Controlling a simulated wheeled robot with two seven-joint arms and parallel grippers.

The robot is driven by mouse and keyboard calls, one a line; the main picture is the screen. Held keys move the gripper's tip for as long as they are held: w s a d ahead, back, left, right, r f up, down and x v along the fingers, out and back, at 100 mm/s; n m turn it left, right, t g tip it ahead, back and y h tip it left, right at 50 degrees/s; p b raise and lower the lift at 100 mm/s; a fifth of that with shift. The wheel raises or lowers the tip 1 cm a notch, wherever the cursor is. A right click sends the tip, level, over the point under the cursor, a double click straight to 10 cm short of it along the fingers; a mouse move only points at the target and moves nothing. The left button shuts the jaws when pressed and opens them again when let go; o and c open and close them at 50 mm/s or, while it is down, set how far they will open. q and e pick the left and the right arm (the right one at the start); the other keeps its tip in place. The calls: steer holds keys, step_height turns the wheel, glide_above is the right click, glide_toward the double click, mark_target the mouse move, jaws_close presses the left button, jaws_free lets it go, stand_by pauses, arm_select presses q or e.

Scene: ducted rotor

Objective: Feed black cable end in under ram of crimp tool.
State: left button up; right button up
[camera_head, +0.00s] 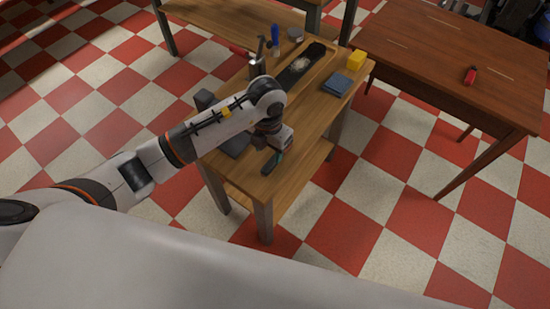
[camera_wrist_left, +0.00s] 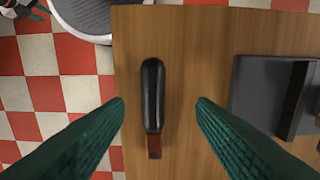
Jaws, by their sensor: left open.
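The black cable end (camera_wrist_left: 153,95), a rounded black piece with a red-brown tip (camera_wrist_left: 154,146), lies on the wooden bench top. In the left wrist view it lies between the fingers of my left gripper (camera_wrist_left: 160,118), which is open and empty, with a gap on each side. In the head view my left gripper (camera_head: 276,152) is over the front part of the bench, and a dark piece (camera_head: 267,168) shows beside its green finger. The crimp tool's dark base (camera_wrist_left: 262,90) is to the right in the wrist view; the arm partly covers it in the head view (camera_head: 236,146). The ram cannot be made out.

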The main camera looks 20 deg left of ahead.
mark_target(271, 162)
arm_select(q)
steer(key=f, duration=0.5)
steer(key=shift+d+f+p, duration=0.15)
steer(key=shift+d+p, duration=0.15)
steer(key=shift+d, duration=0.05)
steer(key=c, duration=1.1)
